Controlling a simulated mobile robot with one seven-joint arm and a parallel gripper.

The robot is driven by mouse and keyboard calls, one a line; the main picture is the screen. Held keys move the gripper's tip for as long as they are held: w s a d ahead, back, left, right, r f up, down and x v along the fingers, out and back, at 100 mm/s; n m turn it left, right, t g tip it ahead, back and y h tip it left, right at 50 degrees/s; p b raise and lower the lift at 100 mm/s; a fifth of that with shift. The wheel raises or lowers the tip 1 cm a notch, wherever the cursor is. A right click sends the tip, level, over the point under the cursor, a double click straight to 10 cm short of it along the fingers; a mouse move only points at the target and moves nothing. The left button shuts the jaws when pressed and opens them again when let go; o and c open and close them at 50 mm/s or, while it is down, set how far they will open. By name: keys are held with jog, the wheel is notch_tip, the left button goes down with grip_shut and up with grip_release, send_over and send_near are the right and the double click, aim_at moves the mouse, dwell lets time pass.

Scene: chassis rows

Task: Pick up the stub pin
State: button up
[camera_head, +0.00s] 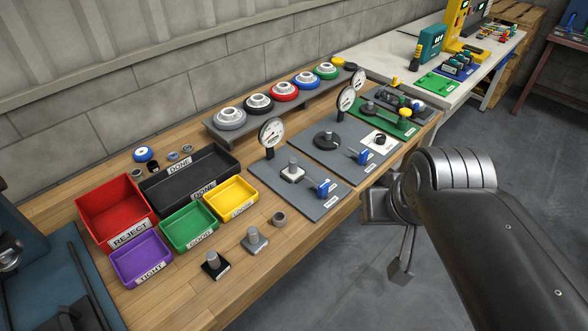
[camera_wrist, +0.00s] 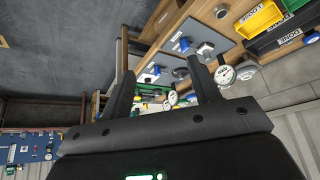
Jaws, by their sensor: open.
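I cannot tell which piece is the stub pin; several short grey pins show. In the head view, one stands upright on a black square base (camera_head: 215,264) near the bench's front edge, and another stands on a grey base (camera_head: 254,240) just behind it. A third stands on a pale plate (camera_head: 293,170) on the nearest gauge board. My gripper (camera_wrist: 165,72) is open and empty in the wrist view, its two dark fingers wide apart. In the head view my arm hangs right of the bench's front edge, apart from all the pins, and hides part of the gripper.
A red bin (camera_head: 112,207), purple bin (camera_head: 140,260), green bin (camera_head: 188,231), yellow bin (camera_head: 231,199) and black tray (camera_head: 192,178) crowd the bench. Gauge boards (camera_head: 329,208) with upright dials line its right side. A grey ring (camera_head: 279,219) lies near the pins. The floor (camera_head: 340,290) is clear.

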jog(key=shift+c, duration=0.6)
jog(key=g, duration=0.1)
send_over(293, 161)
jog(key=s, duration=0.3)
notch_tip(293, 161, down, 16)
jog(key=x, duration=1)
jog(key=shift+s+f, duration=0.1)
jog(key=shift+f, duration=0.25)
jog(key=shift+c, duration=0.2)
